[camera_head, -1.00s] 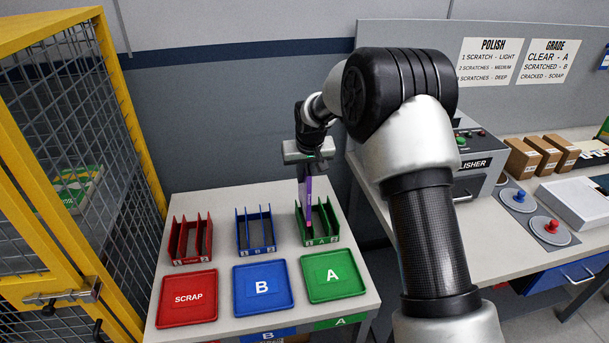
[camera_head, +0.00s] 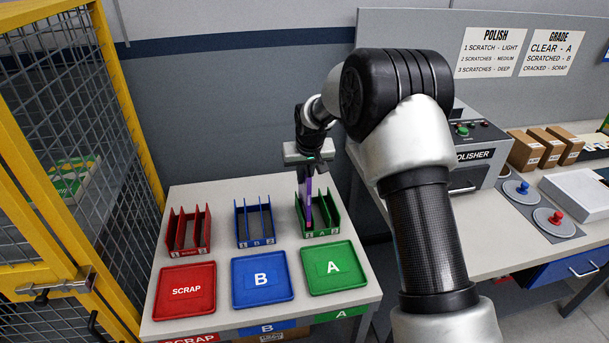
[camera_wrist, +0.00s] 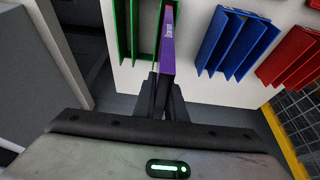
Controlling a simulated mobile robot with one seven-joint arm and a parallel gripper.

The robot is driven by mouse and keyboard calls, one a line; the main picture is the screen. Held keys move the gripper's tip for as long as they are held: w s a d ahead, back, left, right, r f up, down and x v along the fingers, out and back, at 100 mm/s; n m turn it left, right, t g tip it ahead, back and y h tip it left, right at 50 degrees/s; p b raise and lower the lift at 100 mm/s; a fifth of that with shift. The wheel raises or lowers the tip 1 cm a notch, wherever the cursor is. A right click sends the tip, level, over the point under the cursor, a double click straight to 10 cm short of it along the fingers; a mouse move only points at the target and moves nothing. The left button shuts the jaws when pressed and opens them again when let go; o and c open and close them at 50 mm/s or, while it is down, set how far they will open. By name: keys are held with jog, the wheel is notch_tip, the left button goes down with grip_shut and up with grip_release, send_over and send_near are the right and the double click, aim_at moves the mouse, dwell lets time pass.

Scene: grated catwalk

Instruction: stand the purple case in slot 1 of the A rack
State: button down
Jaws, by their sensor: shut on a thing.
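The purple case (camera_head: 308,205) is upright and thin, held on edge by my gripper (camera_head: 308,172), which is shut on it. In the head view the case's lower end is within the green A rack (camera_head: 330,216), toward its left side, near the slot marked 1. In the wrist view the case (camera_wrist: 167,47) rises from between the fingers of my gripper (camera_wrist: 166,98), beside the green dividers (camera_wrist: 135,30). I cannot tell whether the case touches the rack floor. My gripper is above the rack.
The blue B rack (camera_head: 255,222) and red scrap rack (camera_head: 188,232) stand to the left. In front lie the red SCRAP tray (camera_head: 185,310), blue B tray (camera_head: 262,293) and green A tray (camera_head: 335,285). The polisher (camera_head: 475,180) stands right of my arm; a yellow cage (camera_head: 130,120) is left.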

jog(key=shift+f+b, duration=1.35)
jog(key=shift+f, duration=0.65)
jog(key=c, duration=1.3)
grip_release()
jog(key=shift+c, duration=0.2)
jog(key=shift+r+p, duration=2.2)
jog(key=shift+r, duration=1.85)
